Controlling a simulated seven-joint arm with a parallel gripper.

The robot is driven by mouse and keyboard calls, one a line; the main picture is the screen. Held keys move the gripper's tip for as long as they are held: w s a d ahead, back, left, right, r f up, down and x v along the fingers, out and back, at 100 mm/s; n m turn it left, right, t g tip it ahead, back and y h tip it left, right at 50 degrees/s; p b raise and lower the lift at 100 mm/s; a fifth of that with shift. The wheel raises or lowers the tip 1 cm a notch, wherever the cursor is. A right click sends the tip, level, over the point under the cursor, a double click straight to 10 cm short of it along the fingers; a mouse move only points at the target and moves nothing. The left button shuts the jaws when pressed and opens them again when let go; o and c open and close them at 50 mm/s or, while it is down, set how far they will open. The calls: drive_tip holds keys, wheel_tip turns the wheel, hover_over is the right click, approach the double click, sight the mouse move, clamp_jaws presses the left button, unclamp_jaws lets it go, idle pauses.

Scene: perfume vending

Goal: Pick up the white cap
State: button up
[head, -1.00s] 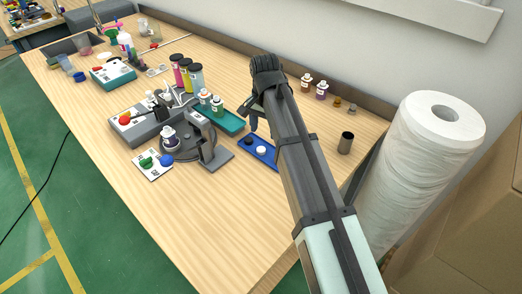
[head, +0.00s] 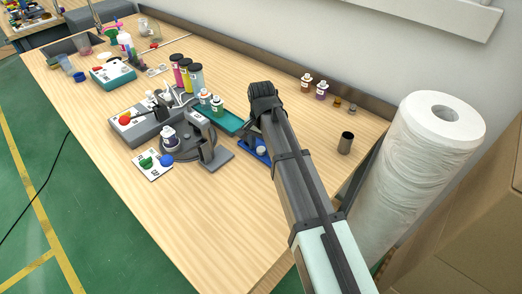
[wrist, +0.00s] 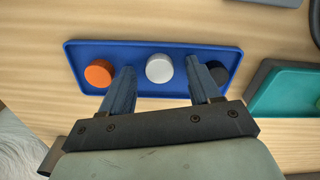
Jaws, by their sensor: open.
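The white cap (wrist: 159,68) sits on a blue tray (wrist: 150,45) in the wrist view, between an orange cap (wrist: 99,73) on the left and a black cap (wrist: 219,73) on the right. My gripper (wrist: 165,77) is open, with one finger on each side of the white cap and a gap to each. The right finger partly hides the black cap. In the head view the white cap (head: 261,150) shows beside my gripper, and my arm covers much of the blue tray (head: 257,158).
A teal tray (head: 229,124) with small bottles stands left of the blue tray. A grey machine with a round base (head: 182,148) is close by on the left. A dark metal cup (head: 346,143) stands to the right. The front of the wooden table (head: 190,220) is clear.

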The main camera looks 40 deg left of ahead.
drive_tip(key=shift+c, duration=0.2)
drive_tip(key=c, duration=1.1)
drive_tip(key=shift+o, duration=0.2)
drive_tip(key=shift+r, duration=0.1)
